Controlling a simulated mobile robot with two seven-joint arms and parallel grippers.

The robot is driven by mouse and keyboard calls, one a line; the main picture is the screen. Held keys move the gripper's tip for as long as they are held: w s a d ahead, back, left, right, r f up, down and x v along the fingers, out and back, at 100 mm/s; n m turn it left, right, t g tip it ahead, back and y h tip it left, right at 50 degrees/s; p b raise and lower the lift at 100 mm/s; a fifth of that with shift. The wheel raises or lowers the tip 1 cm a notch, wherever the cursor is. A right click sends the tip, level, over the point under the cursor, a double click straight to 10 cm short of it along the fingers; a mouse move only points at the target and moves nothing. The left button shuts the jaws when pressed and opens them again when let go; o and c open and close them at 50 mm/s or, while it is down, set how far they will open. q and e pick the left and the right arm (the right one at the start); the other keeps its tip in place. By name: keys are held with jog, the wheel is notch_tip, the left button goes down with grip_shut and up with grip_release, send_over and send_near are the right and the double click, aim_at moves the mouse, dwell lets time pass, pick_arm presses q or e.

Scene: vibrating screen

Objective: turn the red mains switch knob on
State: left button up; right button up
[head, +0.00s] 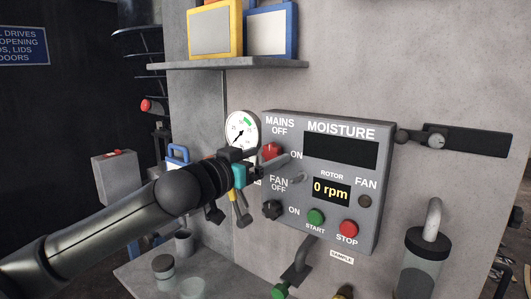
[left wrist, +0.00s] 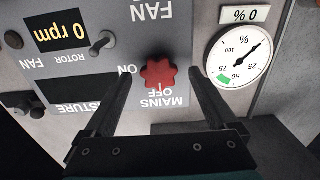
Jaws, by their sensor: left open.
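The red mains switch knob (head: 271,151) sits at the upper left of the grey control panel (head: 370,215), beside the MAINS OFF and ON labels. In the left wrist view the red, lobed knob (left wrist: 158,74) lies between the fingers, which are apart from it on both sides. My left gripper (head: 275,160) is open, just in front of the panel at the knob. It also shows in the left wrist view (left wrist: 158,90). In the head view the fingers partly cover the knob. My right gripper is not in view.
A round dial gauge (head: 241,130) is left of the panel. Below the knob are a black fan knob (head: 272,209), a green start button (head: 316,217) and a red stop button (head: 348,228). The moisture display (head: 340,150) is dark; the rotor display (head: 331,191) reads 0 rpm. A shelf (head: 270,64) runs above.

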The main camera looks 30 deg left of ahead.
pick_arm(q)
jog(key=shift+w, duration=0.3)
jog(key=shift+c, duration=0.2)
jog(key=c, duration=1.3)
